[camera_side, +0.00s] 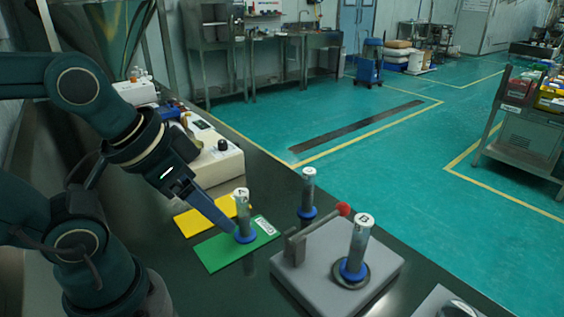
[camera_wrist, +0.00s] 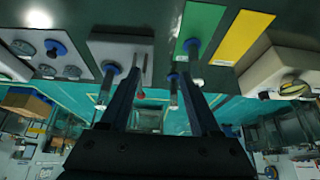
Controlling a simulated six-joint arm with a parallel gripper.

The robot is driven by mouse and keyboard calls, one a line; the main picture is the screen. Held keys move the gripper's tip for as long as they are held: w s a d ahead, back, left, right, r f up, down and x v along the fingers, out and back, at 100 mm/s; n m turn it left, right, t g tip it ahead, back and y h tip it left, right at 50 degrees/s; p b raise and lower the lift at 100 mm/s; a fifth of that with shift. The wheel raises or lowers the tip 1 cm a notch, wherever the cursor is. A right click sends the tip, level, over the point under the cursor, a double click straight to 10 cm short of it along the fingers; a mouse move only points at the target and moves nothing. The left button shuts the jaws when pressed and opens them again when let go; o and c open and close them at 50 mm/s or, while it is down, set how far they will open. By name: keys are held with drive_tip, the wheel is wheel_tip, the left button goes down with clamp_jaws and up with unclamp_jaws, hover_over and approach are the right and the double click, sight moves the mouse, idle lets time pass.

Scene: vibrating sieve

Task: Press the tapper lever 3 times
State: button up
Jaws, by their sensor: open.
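The tapper lever (camera_side: 318,227) is a grey bar with a red knob (camera_side: 343,209) at its raised end. It is mounted on a grey block (camera_side: 380,285). In the wrist view, the red knob (camera_wrist: 140,95) shows between my fingers. My gripper (camera_side: 235,232) is open, left of the lever and apart from it, with its tip low over the green mat (camera_side: 222,252) near cylinder A (camera_side: 242,208). I cannot tell whether it touches that cylinder. In the wrist view, my gripper (camera_wrist: 161,75) has its two fingers spread, with nothing clearly held.
Cylinder B (camera_side: 360,243) stands in a blue ring on the grey block, close beside the lever. Another cylinder (camera_side: 307,190) stands behind the lever. A yellow mat (camera_side: 205,218) and a cream machine (camera_side: 210,155) lie left. A grey plate (camera_side: 435,303) is at front right.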

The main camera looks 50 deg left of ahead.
clamp_jaws()
idle(1.7)
